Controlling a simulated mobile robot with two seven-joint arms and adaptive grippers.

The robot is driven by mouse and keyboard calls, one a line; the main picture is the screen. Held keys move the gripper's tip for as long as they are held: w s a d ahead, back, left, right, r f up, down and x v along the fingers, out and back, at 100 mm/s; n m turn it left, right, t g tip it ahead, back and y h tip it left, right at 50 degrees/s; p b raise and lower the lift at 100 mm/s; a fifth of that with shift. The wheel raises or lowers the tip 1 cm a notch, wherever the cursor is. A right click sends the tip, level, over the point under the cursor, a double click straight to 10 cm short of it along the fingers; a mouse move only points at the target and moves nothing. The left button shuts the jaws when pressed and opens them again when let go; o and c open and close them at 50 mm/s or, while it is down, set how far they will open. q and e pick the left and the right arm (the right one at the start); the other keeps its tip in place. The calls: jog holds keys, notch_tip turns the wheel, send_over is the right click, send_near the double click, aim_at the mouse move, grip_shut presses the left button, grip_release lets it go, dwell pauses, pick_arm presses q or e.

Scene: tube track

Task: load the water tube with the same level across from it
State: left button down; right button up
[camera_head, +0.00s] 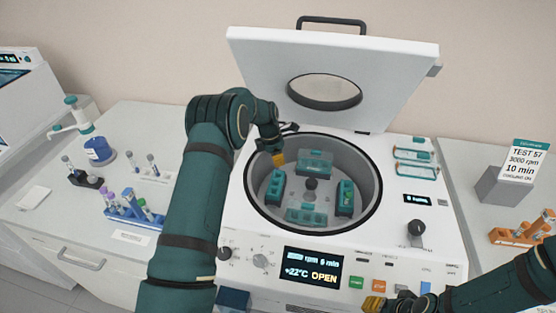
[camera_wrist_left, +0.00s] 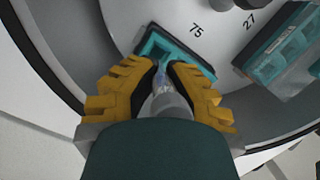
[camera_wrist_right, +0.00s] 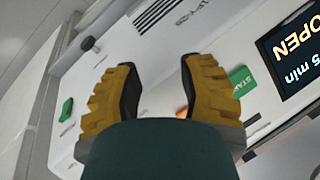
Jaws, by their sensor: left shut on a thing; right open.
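The centrifuge (camera_head: 240,215) stands open, its lid (camera_head: 385,85) raised. In its round bowl, several teal buckets (camera_head: 345,198) sit around a central hub (camera_head: 311,184). My left gripper (camera_head: 278,158) is over the left back part of the bowl. In the left wrist view it is shut on a clear tube (camera_wrist_left: 163,84), mostly hidden between the yellow fingers. The tube's end is at a teal bucket (camera_wrist_left: 160,45) by the mark 75; whether it is inside I cannot tell. The tube's water level is not readable. My right gripper (camera_wrist_right: 158,85) is open and empty before the front panel.
A blue rack (camera_head: 130,212) with tubes, a white rack (camera_head: 155,176) and a dark holder (camera_head: 86,180) stand on the left bench. The display (camera_head: 310,270) reads OPEN.

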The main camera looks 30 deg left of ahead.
pick_arm(q)
jog(key=shift+f+t+h+b, duration=0.35)
jog(key=shift+f+b, duration=0.2)
jog(key=shift+b, duration=0.25)
jog(key=shift+s+h, duration=0.1)
jog(key=shift+h, duration=0.15)
pick_arm(e)
notch_tip(320, 180, down, 2)
jog(key=shift+f, duration=0.1)
jog(key=shift+s, duration=0.15)
pick_arm(q)
jog(key=shift+a+f+b, duration=0.1)
jog(key=shift+f+b, duration=0.15)
jog(key=shift+b, duration=0.05)
pick_arm(e)
jog(key=shift+f, duration=0.1)
pick_arm(q)
jog(key=shift+f+b, duration=0.4)
jog(key=shift+f, duration=0.55)
pick_arm(e)
jog(key=shift+d+f, duration=0.1)
jog(key=shift+f, duration=0.3)
